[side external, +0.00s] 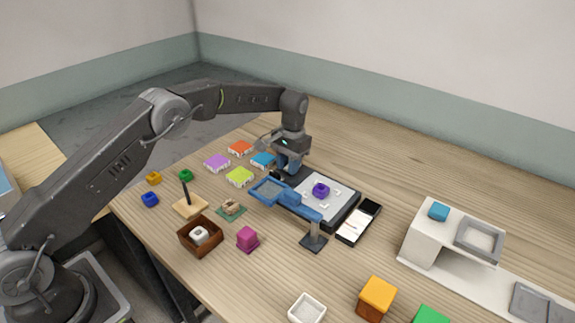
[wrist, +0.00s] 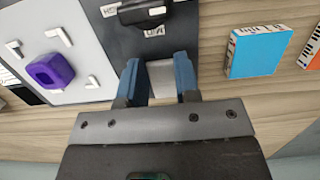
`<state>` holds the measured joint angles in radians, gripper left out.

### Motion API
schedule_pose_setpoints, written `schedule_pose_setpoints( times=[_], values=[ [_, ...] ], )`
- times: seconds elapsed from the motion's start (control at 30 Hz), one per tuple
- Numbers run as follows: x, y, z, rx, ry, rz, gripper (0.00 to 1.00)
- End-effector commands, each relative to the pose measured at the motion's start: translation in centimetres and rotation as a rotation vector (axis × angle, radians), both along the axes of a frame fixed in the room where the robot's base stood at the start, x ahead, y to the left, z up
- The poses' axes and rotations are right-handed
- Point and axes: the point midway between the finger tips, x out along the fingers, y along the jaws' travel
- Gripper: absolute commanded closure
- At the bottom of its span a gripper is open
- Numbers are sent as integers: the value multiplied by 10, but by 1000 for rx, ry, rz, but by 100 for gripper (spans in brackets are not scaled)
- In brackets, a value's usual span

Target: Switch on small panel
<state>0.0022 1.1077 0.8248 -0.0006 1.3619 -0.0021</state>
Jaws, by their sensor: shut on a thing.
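The small panel shows in the side view as a dark board with a pale plate (side external: 340,200) on it. In the wrist view its dark part (wrist: 108,42) carries a black knob (wrist: 145,13) with white lettering beside it. A purple block with a hollow top (wrist: 50,71) sits on the pale plate between white corner marks; it also shows in the side view (side external: 321,190). My gripper (wrist: 157,68) points down at the panel's far-left end, its blue fingers shut on a small grey-white piece (wrist: 163,80) at the dark part's edge. In the side view my gripper (side external: 288,166) hides that piece.
A blue magnifier on a stand (side external: 313,240) stands in front of the panel. A phone-like slab (side external: 359,222) lies to its right. A blue tile (wrist: 257,52) lies close beside my gripper, with several coloured tiles beyond. A white shelf (side external: 424,240) stands at the right.

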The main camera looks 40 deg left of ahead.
Motion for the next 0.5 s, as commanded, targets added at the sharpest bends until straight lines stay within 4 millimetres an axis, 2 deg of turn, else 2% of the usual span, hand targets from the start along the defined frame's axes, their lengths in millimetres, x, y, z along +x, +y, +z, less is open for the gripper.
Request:
schedule_pose_setpoints(
  times=[0.5],
  values=[
    [8,0,1,0,136,0,94]
  ],
)
